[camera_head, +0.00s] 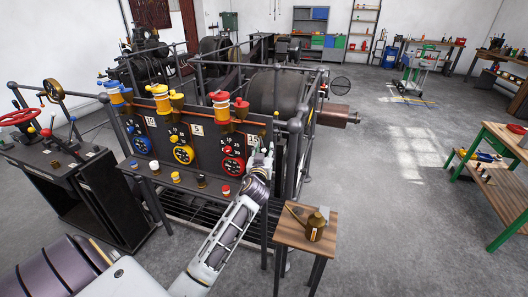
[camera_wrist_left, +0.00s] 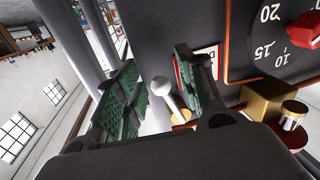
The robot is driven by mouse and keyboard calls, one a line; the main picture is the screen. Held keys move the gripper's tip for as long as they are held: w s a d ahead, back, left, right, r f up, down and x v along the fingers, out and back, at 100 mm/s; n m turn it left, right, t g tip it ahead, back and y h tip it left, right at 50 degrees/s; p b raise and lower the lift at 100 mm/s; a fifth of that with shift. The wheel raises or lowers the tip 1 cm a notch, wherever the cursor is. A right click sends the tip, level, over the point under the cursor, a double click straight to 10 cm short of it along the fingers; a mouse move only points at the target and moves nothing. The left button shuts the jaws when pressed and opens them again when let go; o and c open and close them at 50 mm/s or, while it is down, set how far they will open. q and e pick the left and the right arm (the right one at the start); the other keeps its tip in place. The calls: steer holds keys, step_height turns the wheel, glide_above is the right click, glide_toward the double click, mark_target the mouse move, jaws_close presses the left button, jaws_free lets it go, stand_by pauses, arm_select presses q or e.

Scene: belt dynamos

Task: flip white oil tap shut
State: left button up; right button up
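In the left wrist view a white ball-ended lever, the white oil tap (camera_wrist_left: 161,88), stands between the two green-padded fingers of my left gripper (camera_wrist_left: 158,95). Its white stem runs down to a brass part (camera_wrist_left: 182,116). The fingers are apart, with gaps on both sides of the ball; I cannot tell whether either pad touches it. In the head view my left gripper (camera_head: 263,158) is at the right end of the dark dial panel (camera_head: 205,130), beside the red dial (camera_head: 232,145). The tap cannot be made out there. My right gripper is not in view.
Red (camera_head: 219,101), yellow (camera_head: 161,94) and blue-topped (camera_head: 115,91) fittings stand on the panel. Metal posts (camera_head: 298,140) rise close right of my left gripper. A small wooden table (camera_head: 292,238) with a brass oil can (camera_head: 316,226) stands in front. Open floor lies right.

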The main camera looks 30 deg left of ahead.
arm_select(q)
jaws_close()
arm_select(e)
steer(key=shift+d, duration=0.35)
